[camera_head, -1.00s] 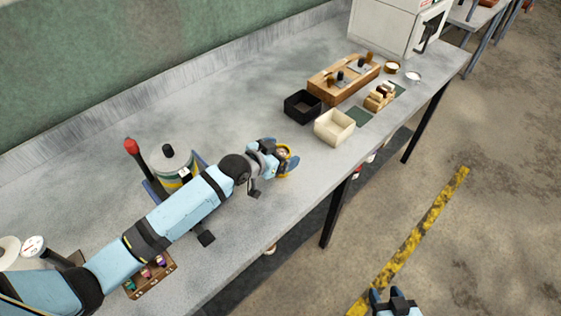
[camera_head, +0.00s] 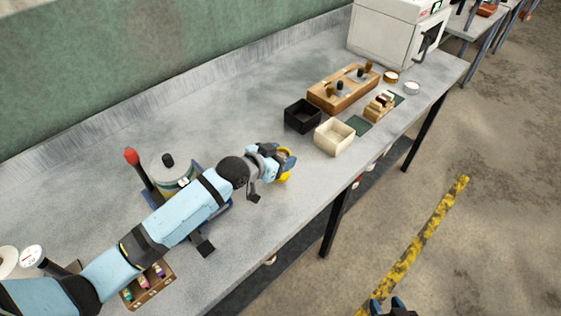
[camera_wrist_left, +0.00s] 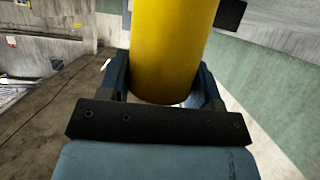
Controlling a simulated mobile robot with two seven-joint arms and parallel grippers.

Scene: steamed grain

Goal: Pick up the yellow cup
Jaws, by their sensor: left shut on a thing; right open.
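The yellow cup (camera_wrist_left: 170,50) is large in the left wrist view, between the two fingers of my left gripper (camera_wrist_left: 165,88). My left gripper (camera_head: 288,163) is shut on it. In the head view only a part of the yellow cup (camera_head: 285,178) shows below the fingers, and the rest is hidden by the gripper. It is over the front part of the grey table (camera_head: 245,225); I cannot tell whether it touches the surface. My right gripper (camera_head: 388,306) is at the bottom edge of the head view, mostly cut off, open and away from the table.
A cream box (camera_head: 334,137) and a black box (camera_head: 302,115) stand right of my left gripper, with a wooden block rack (camera_head: 343,90) behind them. A white machine (camera_head: 392,30) is at the far end. A round canister (camera_head: 170,172) stands close behind my left arm.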

